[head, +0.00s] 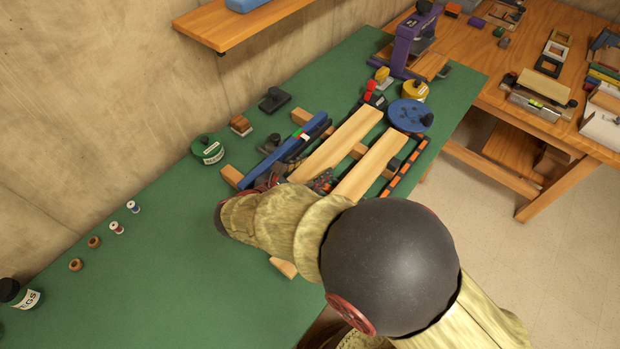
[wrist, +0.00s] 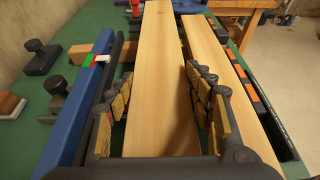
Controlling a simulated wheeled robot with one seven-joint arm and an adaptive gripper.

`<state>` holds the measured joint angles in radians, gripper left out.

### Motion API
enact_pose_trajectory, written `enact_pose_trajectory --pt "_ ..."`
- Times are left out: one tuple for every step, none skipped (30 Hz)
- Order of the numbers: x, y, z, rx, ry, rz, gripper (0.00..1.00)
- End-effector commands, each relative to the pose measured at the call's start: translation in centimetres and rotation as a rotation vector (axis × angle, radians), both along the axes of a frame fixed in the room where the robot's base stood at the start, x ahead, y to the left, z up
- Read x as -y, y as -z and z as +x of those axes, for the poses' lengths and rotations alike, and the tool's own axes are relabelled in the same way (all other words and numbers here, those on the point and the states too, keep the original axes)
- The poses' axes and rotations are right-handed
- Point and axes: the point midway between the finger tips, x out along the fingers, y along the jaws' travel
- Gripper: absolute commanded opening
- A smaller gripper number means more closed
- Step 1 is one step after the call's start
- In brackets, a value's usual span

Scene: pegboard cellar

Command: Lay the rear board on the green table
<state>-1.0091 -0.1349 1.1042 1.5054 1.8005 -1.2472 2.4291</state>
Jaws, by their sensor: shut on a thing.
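Two long pale boards lie side by side over wooden crosspieces on the green table (head: 160,220). The rear board (head: 335,143), on the wall side, also shows in the wrist view (wrist: 158,70). The front board (head: 372,165) lies to its right with a narrow gap between them. My gripper (wrist: 160,105) has a padded finger on each long side of the rear board and is shut on it. The right finger is in or above the gap beside the front board (wrist: 222,80). In the head view my arm hides the boards' near ends and most of the gripper.
A blue bar (head: 285,150) runs along the boards' left, and a black-and-orange bar (head: 405,165) along their right. A blue disc (head: 408,115) and a purple tool (head: 415,45) stand beyond. Small spools (head: 116,227) dot the left side; much green surface there is bare.

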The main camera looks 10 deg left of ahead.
Motion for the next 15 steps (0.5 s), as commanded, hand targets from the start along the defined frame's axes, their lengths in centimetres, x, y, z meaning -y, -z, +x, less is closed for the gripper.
enact_pose_trajectory --pt "-0.1 0.2 0.2 0.001 0.000 0.000 0.13" --pt "-0.2 0.3 0.3 0.001 0.000 0.000 0.13" --pt "-0.2 0.4 0.4 0.002 0.000 0.000 0.13" --pt "-0.3 0.5 0.5 0.002 0.000 0.000 0.13" --pt "-0.3 0.7 0.6 0.002 0.000 0.000 0.13" --pt "-0.5 1.0 0.8 0.003 0.001 0.001 0.13" --pt "-0.6 1.3 1.0 0.002 0.000 0.000 0.13" --pt "-0.6 1.7 1.1 0.002 0.000 -0.001 0.13" --pt "-0.6 2.5 1.0 0.001 0.000 -0.002 0.13" --pt "-0.6 3.0 1.0 0.000 -0.001 -0.002 0.13" --pt "-0.5 3.5 1.0 0.000 -0.001 -0.002 0.13" --pt "-0.6 4.0 1.0 0.000 0.000 -0.001 0.13" --pt "-0.6 4.2 1.0 0.001 0.000 -0.001 0.13" --pt "-0.6 4.4 1.0 0.001 0.000 0.000 0.13" --pt "-0.6 4.4 1.0 0.002 0.000 0.001 0.13"
